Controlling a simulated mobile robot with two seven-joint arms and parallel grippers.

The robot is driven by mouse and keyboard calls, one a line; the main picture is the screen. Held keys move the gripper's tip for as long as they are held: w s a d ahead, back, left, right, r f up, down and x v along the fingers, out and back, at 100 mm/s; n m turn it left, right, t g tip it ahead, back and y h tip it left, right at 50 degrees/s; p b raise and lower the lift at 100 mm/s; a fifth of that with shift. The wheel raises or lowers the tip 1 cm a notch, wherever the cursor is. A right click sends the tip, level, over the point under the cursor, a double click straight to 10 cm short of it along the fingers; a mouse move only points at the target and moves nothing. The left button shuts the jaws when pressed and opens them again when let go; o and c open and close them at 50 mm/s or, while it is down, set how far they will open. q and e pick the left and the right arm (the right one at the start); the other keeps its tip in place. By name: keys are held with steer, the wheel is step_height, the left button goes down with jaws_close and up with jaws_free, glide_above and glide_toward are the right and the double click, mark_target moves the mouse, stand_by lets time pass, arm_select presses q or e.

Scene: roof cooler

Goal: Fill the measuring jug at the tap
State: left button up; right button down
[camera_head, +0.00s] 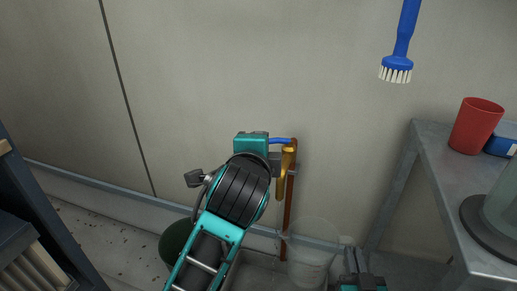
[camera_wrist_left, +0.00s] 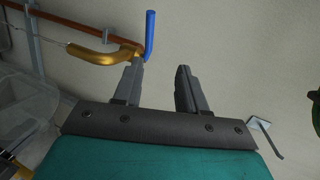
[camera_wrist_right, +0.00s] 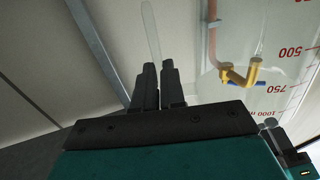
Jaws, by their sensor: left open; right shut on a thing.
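The brass tap (camera_head: 286,160) with its blue lever (camera_head: 280,141) sits on a copper pipe at the wall. My left gripper (camera_wrist_left: 160,78) is open and empty beside the tap; the lever (camera_wrist_left: 150,35) stands close to one fingertip. A thin pale line, like a water stream, leaves the spout (camera_wrist_left: 90,58). The clear measuring jug (camera_head: 312,262) is below the tap. My right gripper (camera_wrist_right: 158,72) is shut on the jug's clear handle (camera_wrist_right: 150,30). Red marks show on the jug wall (camera_wrist_right: 290,68) in the right wrist view. I cannot tell the water level.
A metal table (camera_head: 435,165) at the right bears a red cup (camera_head: 476,125). A blue brush (camera_head: 398,62) hangs on the wall above. A dark green bucket (camera_head: 174,243) is on the floor, partly hidden by my left arm. Dark shelving (camera_head: 30,215) stands at the left.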

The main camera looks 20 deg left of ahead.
stand_by(0.4)
arm_select(q)
steer(key=shift+c, duration=0.9)
steer(key=shift+w+d, duration=0.3)
steer(key=shift+c, duration=0.7)
steer(key=w+d+n, duration=0.1)
steer(key=w+d+f+n+g+h, duration=0.1)
steer(key=w+d, duration=0.1)
steer(key=w+d+n+g+h, duration=0.1)
steer(key=w, duration=0.1)
steer(key=shift+w+d+f, duration=0.2)
steer(key=shift+w, duration=0.05)
jaws_close()
steer(key=w+n+g, duration=0.2)
steer(key=n, duration=0.1)
steer(key=w+n+g, duration=0.1)
steer(key=n, duration=0.1)
steer(key=shift+w+a, duration=0.3)
steer(key=shift+a, duration=0.05)
steer(key=w+a+r+n+g+y, duration=0.1)
steer(key=w+a+r+n+g, duration=0.1)
steer(key=a+r+n+g, duration=0.75)
step_height(320, 180, down, 11)
steer(key=a+n+t, duration=0.1)
steer(key=n+t, duration=0.2)
steer(key=shift+s+f+n+t, duration=0.15)
steer(key=shift+s+n+t, duration=0.05)
steer(key=shift+n+t, duration=0.15)
